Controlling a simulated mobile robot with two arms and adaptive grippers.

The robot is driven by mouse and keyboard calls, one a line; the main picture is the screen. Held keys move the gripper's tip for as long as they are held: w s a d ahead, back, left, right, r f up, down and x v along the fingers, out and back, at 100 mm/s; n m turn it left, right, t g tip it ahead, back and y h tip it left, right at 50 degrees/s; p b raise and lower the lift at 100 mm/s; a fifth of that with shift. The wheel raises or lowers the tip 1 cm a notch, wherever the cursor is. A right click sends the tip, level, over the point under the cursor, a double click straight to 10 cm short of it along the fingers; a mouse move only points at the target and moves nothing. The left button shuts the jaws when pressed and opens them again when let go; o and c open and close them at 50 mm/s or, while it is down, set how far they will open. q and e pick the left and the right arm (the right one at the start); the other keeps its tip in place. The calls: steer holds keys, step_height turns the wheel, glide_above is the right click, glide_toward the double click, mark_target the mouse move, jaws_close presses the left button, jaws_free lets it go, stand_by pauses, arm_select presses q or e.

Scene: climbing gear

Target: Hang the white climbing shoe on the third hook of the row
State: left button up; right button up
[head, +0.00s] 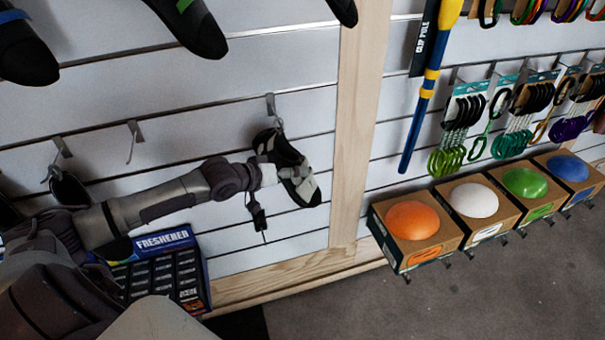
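The white climbing shoe (290,165), with black parts, is upright against the slatted wall, its heel end up and its toe down to the right. Its top is just below a metal hook (270,105), the rightmost of three in this row. I cannot tell whether its loop is on that hook. The other hooks are a middle, empty one (133,140) and a left one (62,148). My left gripper (264,180) is at the shoe's left side, touching or very near it. Its fingers are not clear, so its grip cannot be told. My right gripper is not in view.
A dark shoe (68,190) hangs below the left hook. Dark shoes (188,25) hang above. A blue freshener box (160,265) stands low on the left. A wooden post (357,125) is right of the shoe, with boxed coloured holds (412,222) beyond it.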

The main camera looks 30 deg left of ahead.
mark_target(301, 185)
arm_select(q)
steer(key=shift+x, duration=1.5)
steer(key=shift+r, duration=0.1)
steer(key=c, duration=1.4)
steer(key=shift+s+d+r+p, duration=0.1)
steer(key=shift+d+r+p, duration=0.05)
steer(key=shift+r+p, duration=0.75)
steer(key=shift+f, duration=0.2)
steer(key=shift+s+d+r+p, duration=0.1)
steer(key=shift+s+d+p, duration=0.15)
steer(key=shift+p, duration=0.4)
steer(key=shift+s+d+r+p, duration=0.1)
steer(key=shift+s+d+p, duration=0.65)
steer(key=shift+p, duration=0.5)
steer(key=shift+s+d+p, duration=0.2)
steer(key=shift+d+p, duration=0.2)
